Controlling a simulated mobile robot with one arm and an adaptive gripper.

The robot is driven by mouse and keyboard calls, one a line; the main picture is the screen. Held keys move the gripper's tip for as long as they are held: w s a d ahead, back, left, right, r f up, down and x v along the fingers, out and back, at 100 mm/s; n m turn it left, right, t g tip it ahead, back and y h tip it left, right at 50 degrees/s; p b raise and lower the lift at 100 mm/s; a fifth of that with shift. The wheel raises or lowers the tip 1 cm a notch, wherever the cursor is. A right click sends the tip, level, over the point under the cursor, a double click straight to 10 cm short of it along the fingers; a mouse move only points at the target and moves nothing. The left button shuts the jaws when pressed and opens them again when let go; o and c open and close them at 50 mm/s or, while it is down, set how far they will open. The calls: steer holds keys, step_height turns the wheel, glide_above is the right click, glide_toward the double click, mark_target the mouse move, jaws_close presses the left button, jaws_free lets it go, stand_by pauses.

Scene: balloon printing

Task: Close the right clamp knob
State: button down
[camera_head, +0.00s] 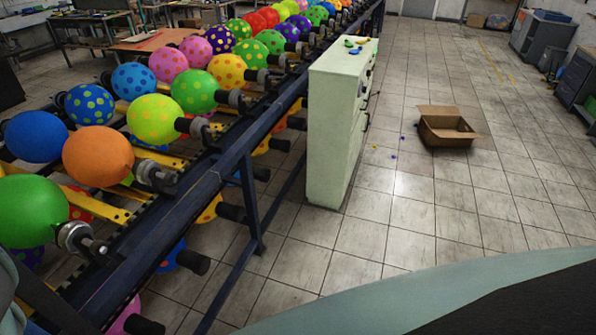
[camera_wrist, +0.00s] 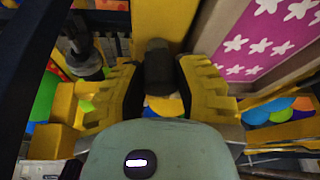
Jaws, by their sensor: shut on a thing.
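My gripper (camera_wrist: 157,80) shows in the wrist view with its two yellow-and-black fingers, one on each side of a dark upright knob (camera_wrist: 158,62). The gripper is shut on this knob, which stands in front of a yellow part. I cannot tell from this view whether it is the right clamp knob. Another dark knob (camera_wrist: 86,62) stands to the left, outside the fingers. My gripper does not show in the head view.
A dark blue conveyor rail (camera_head: 190,190) carries rows of balloons, such as a green one (camera_head: 32,212), beside metal-and-black knobs (camera_head: 80,238). A pale green cabinet (camera_head: 332,140) stands right of it. An open cardboard box (camera_head: 446,128) sits on the otherwise mostly clear tiled floor.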

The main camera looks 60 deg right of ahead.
steer(key=n+b, duration=0.1)
steer(key=n+g+y+b, duration=0.1)
steer(key=n+b, duration=0.1)
steer(key=shift+d+f+n, duration=0.1)
steer(key=shift+f+n, duration=0.2)
steer(key=n+b, duration=0.2)
steer(key=b, duration=0.1)
steer(key=n+g+y+b, duration=0.1)
steer(key=n+b, duration=0.1)
steer(key=b, duration=0.1)
steer(key=shift+w+f+n+g+b, duration=0.1)
steer(key=shift+n+g+b, duration=0.2)
steer(key=shift+b, duration=0.05)
steer(key=n+b, duration=0.1)
steer(key=n+g+b, duration=0.1)
steer(key=b, duration=0.1)
steer(key=shift+r+n, duration=0.25)
steer(key=shift+n, duration=0.15)
steer(key=shift+n+g+b, duration=0.3)
steer(key=shift+n+b, duration=0.25)
steer(key=shift+n, duration=0.15)
steer(key=shift+r, duration=0.15)
steer(key=c, duration=0.9)
jaws_free()
steer(key=shift+s+a, duration=0.2)
steer(key=shift+s, duration=0.05)
steer(key=o, duration=0.3)
steer(key=shift+w, duration=0.1)
steer(key=shift+d, duration=0.1)
